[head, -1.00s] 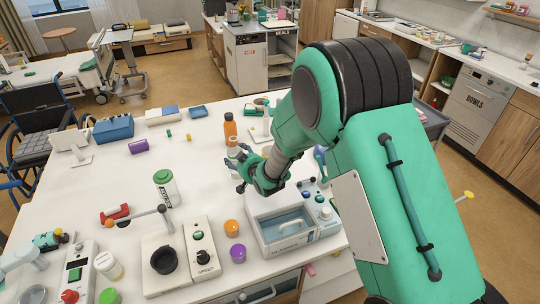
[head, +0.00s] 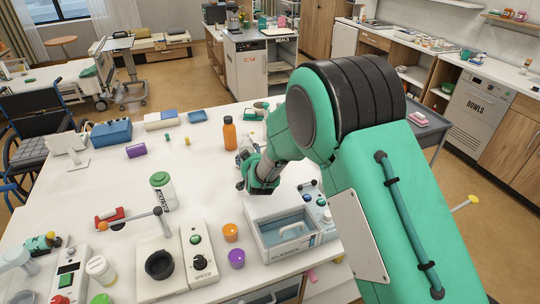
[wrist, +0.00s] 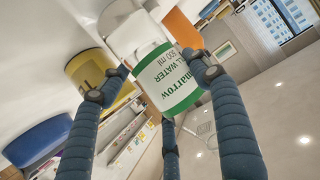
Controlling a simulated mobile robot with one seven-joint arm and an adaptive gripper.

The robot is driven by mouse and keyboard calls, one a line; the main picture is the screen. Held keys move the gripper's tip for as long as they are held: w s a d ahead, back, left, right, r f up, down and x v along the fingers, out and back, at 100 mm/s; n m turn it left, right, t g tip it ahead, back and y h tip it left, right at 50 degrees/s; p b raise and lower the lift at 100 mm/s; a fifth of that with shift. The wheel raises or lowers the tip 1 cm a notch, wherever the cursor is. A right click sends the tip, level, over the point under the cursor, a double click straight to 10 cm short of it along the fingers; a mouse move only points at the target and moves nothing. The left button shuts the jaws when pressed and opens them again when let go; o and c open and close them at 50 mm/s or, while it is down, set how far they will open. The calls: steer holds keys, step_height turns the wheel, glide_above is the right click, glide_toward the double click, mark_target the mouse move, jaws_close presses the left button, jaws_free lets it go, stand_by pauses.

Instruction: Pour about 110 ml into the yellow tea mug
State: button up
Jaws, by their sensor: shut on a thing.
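My gripper (head: 244,160) is over the white table, with its wrist turned down behind the clear basin. The label is upside down in that view; how far the bottle tilts I cannot tell. The yellow mug (wrist: 88,70), marked with a dark letter, is beside the left finger in the wrist view and apart from the bottle. In the head view I cannot make out the mug; my arm covers part of the table.
An orange bottle (head: 229,135) stands just beyond my gripper. The table's left centre is mostly clear.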

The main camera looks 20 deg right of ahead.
steer(key=shift+r+y, duration=0.1)
steer(key=shift+y, duration=0.2)
